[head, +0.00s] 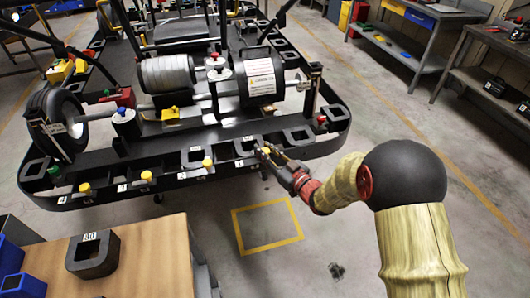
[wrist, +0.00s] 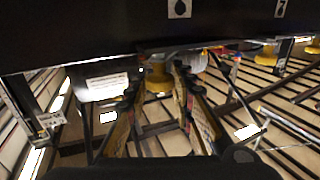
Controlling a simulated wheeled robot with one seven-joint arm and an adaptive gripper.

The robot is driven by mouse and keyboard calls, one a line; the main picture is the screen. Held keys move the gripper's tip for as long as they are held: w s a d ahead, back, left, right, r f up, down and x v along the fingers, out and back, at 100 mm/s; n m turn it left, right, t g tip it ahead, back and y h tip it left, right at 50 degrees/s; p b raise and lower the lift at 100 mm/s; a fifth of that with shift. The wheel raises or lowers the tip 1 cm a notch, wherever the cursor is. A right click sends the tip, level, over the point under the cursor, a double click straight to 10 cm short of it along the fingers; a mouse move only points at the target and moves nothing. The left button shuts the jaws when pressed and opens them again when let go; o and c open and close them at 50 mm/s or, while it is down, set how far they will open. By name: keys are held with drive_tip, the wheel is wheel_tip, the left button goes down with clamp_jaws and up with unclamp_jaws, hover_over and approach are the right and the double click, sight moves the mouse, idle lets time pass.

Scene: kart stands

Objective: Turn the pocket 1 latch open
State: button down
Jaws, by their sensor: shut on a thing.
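The black kart stand (head: 100,200) has a front rail with numbered labels and a row of small knobs. My gripper (head: 266,151) is at the right part of this rail, beside a square black pocket block (head: 246,146). In the wrist view my gripper (wrist: 155,98) has its two fingers on either side of a yellow latch knob (wrist: 158,78) and is shut on it. The knob sits under the dark rail edge (wrist: 120,40).
Other yellow knobs (head: 207,162) and a green knob (head: 54,171) line the rail to the left. A wooden table (head: 150,255) with a black block (head: 93,254) stands at the lower left. A yellow-outlined square (head: 267,226) marks clear floor below the gripper.

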drive_tip(key=n+g+y, duration=0.2)
drive_tip(key=n+g+y+p, duration=0.1)
drive_tip(key=n+g+y, duration=0.1)
drive_tip(key=g, duration=0.1)
drive_tip(key=shift+w+d+n+g, duration=0.1)
drive_tip(key=shift+w+n+g, duration=0.05)
drive_tip(key=shift+n+g, duration=0.15)
drive_tip(key=shift+n+g+y+p, duration=0.6)
drive_tip(key=shift+n+g, duration=0.45)
drive_tip(key=shift+g, duration=0.5)
drive_tip(key=shift+n+g+y+p, duration=0.55)
drive_tip(key=shift+n+g, duration=0.5)
drive_tip(key=shift+g, duration=0.5)
drive_tip(key=shift+r, duration=0.1)
drive_tip(key=c, duration=1.6)
unclamp_jaws()
drive_tip(key=d, duration=0.4)
drive_tip(key=s+d, duration=0.1)
drive_tip(key=d, duration=0.6)
drive_tip(key=shift+s+d, duration=0.15)
drive_tip(key=shift+d, duration=0.2)
